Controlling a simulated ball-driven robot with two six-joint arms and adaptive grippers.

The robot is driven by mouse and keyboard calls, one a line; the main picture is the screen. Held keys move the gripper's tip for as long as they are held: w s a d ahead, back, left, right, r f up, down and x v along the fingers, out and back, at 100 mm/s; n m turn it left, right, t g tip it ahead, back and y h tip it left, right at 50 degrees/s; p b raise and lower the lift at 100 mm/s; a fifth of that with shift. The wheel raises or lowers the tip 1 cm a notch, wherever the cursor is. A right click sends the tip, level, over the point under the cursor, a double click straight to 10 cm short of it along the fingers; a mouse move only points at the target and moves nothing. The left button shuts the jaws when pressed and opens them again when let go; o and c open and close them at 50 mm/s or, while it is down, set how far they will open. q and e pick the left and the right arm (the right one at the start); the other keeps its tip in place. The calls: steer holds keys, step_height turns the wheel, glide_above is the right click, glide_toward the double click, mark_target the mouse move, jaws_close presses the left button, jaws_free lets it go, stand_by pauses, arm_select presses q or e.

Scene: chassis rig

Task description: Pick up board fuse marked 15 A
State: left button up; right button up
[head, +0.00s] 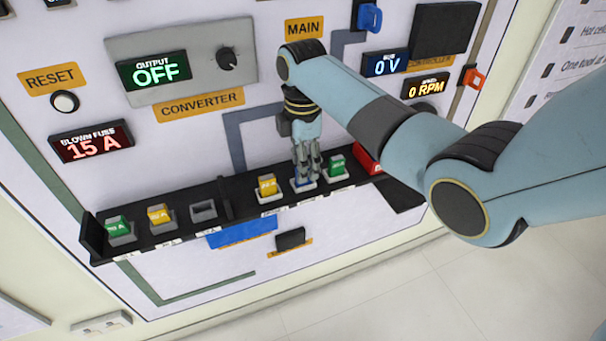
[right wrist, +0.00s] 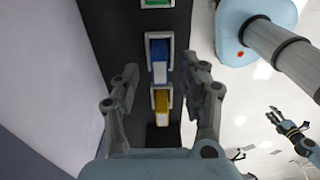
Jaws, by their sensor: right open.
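A blue fuse (head: 303,183) sits in the black fuse rail, largely hidden by my right gripper in the head view. Its marking cannot be read. In the right wrist view the blue fuse (right wrist: 160,58) lies between and beyond the fingertips. My right gripper (head: 308,172) is over this fuse, pointing down, its fingers apart and nothing held. In the right wrist view my right gripper (right wrist: 163,85) is open, with one finger on each side of the row. My left gripper (right wrist: 287,128) shows small at the right of the right wrist view; its jaw state is unclear.
A yellow fuse (head: 267,186) and a green fuse (head: 337,165) flank the blue one closely. The rail (head: 243,192) also has an empty socket (head: 203,210), another yellow fuse (head: 160,215) and a green one (head: 117,227). The blown-fuse display (head: 92,143) reads 15 A.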

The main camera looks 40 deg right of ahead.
steer(key=shift+d+f, duration=0.1)
steer(key=shift+f, duration=1.4)
jaws_close()
steer(key=shift+r, duration=0.1)
